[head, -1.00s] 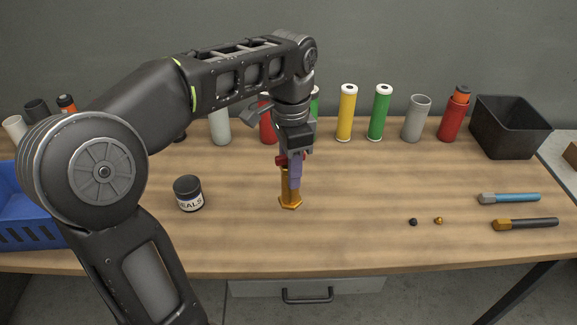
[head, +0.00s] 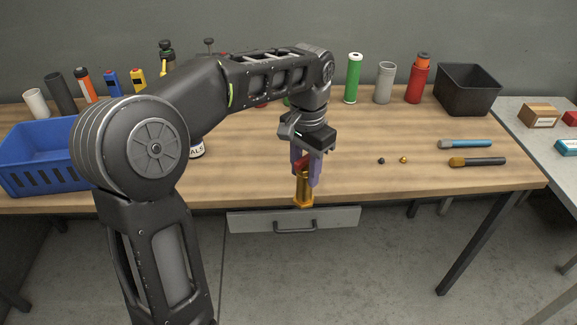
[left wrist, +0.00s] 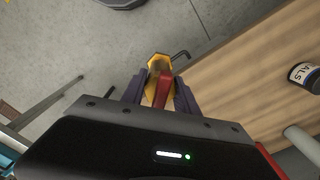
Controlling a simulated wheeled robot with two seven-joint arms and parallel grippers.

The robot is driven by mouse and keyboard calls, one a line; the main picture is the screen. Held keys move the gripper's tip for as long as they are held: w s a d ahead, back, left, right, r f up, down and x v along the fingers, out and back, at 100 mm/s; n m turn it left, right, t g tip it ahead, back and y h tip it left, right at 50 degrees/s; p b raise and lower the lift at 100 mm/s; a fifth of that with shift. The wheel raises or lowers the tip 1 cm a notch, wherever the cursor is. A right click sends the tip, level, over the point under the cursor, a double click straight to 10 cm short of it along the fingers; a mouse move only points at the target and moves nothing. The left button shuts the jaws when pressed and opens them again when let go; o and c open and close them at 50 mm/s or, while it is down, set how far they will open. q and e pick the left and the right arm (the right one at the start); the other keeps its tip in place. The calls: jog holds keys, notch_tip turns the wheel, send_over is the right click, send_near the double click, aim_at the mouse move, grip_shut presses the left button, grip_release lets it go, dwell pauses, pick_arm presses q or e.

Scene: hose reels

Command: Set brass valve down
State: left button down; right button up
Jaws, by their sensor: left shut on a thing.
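The brass valve (head: 304,192) has a gold body with a hexagonal base and a red handle. It is upright between the purple fingers of my left gripper (head: 305,172), which is shut on it. In the head view the valve overlaps the front edge of the workbench (head: 390,195), in front of the drawer. In the left wrist view the valve (left wrist: 158,72) sits between the fingers with grey floor beneath it, beside the bench edge. My right gripper does not show.
A seals jar (head: 197,150) stands partly behind my arm. A blue crate (head: 40,165) is at the left and a black bin (head: 468,90) at the back right. Two chisel-like tools (head: 478,161) lie at the right. A second table (head: 545,140) stands further right.

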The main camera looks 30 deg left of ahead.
pick_arm(q)
jog(key=w+d+f+n, duration=0.2)
jog(key=w+d+f, duration=0.2)
jog(key=d+f, duration=0.5)
jog(key=shift+w+d+f, duration=0.3)
jog(key=shift+d+f, duration=0.1)
jog(key=shift+f, duration=0.45)
